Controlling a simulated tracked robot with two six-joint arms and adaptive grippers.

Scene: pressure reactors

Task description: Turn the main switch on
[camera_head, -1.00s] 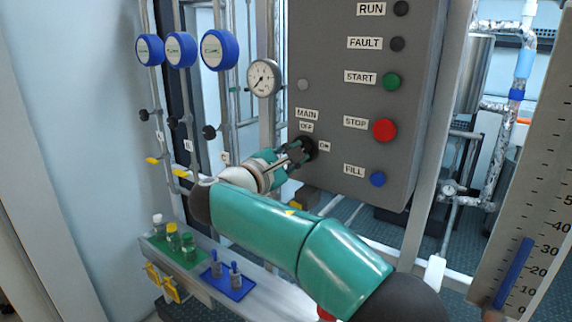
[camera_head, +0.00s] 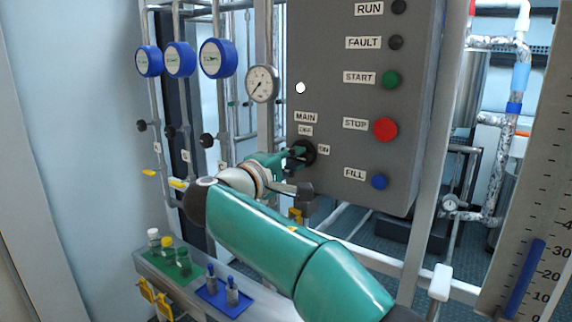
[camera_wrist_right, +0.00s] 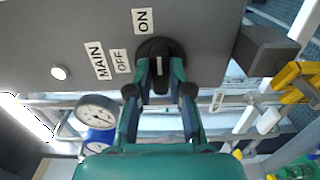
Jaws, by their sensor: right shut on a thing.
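The main switch (camera_head: 304,150) is a round black knob at the lower left of the grey control panel. It has an OFF label above it and an ON label to its right. My right gripper (camera_head: 288,158) is shut on the knob. In the right wrist view the gripper (camera_wrist_right: 159,85) has a finger on each side of the knob's grip (camera_wrist_right: 159,66), whose white mark lines up with the ON label (camera_wrist_right: 143,21). A small lamp (camera_head: 300,88) above the MAIN label glows white. My left gripper is not in view.
START (camera_head: 391,79), STOP (camera_head: 384,129) and FILL (camera_head: 380,181) buttons sit to the right on the panel. A pressure gauge (camera_head: 262,83) and blue round dials (camera_head: 217,58) are to the left. Bottles stand on a green tray (camera_head: 162,254) at lower left.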

